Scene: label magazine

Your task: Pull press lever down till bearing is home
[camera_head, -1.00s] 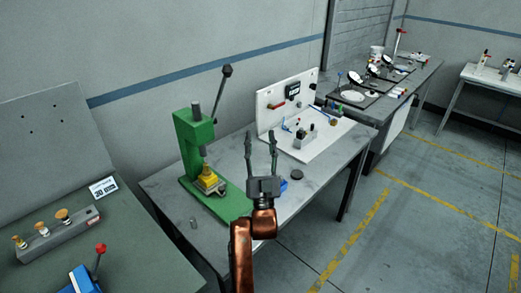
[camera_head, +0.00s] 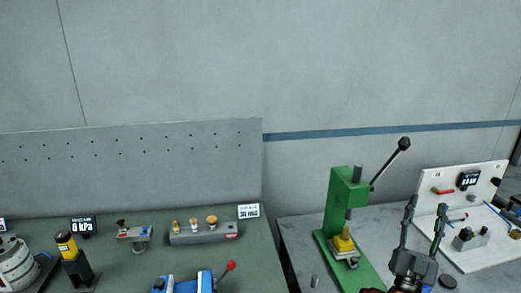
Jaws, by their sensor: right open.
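The green arbor press (camera_head: 341,205) stands on the grey table at the right of the head view. Its dark lever (camera_head: 389,166) slants up to the right and ends in a black knob (camera_head: 404,144). A yellow block (camera_head: 343,244) sits on the press base under the ram (camera_head: 349,214). I cannot make out the bearing itself. My right gripper (camera_head: 426,212) is open and empty, fingers pointing up, to the right of the press and lower in the picture than the knob. It appears apart from the lever. My left gripper is not in view.
A white board station (camera_head: 461,183) stands right of the press. A small grey cylinder (camera_head: 315,281) and a dark disc (camera_head: 447,281) lie on the press table. The left bench holds a grey block with brass knobs (camera_head: 204,232) and a blue fixture with a red-knobbed lever (camera_head: 230,266).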

